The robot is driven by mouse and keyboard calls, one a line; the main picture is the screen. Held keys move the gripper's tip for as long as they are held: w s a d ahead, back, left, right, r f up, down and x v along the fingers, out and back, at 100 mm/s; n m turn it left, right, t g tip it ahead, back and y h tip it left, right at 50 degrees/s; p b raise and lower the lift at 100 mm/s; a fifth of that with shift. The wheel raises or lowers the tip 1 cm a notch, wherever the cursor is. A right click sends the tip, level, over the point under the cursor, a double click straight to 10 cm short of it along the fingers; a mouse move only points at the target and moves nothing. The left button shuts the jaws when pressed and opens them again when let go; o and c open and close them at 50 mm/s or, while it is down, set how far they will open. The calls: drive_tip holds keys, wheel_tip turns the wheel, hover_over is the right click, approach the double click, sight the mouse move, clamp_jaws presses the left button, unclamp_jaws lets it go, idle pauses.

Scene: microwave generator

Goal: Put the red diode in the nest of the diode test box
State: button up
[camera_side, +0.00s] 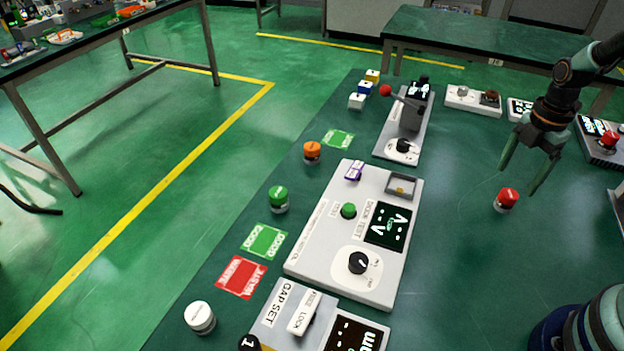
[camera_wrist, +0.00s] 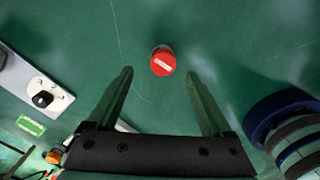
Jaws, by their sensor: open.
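The red diode (camera_side: 507,200) is a short red-topped cylinder standing upright on the green table at the right. In the wrist view the red diode (camera_wrist: 163,61) shows a white bar on its top, just beyond and between my fingertips. My gripper (camera_side: 525,172) is open and empty, above the table near the diode and not touching it. Its two fingers (camera_wrist: 160,75) also show in the wrist view. The diode test box (camera_side: 335,225) is a light grey panel with a green button, a black dial and a display. Its nest (camera_side: 401,186) is a square recess at the upper right, seemingly empty.
Orange (camera_side: 312,152), green (camera_side: 278,199) and white (camera_side: 200,317) cylinders stand left of the box. Green and red mats (camera_side: 242,277) lie there too. A lever device (camera_side: 405,130) stands behind the box. The table between box and red diode is clear.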

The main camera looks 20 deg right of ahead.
sight(509, 194)
drive_tip(key=f, duration=0.5)
drive_tip(key=shift+s+a, duration=0.1)
drive_tip(key=shift+s, duration=0.1)
drive_tip(key=shift+r, duration=0.1)
clamp_jaws()
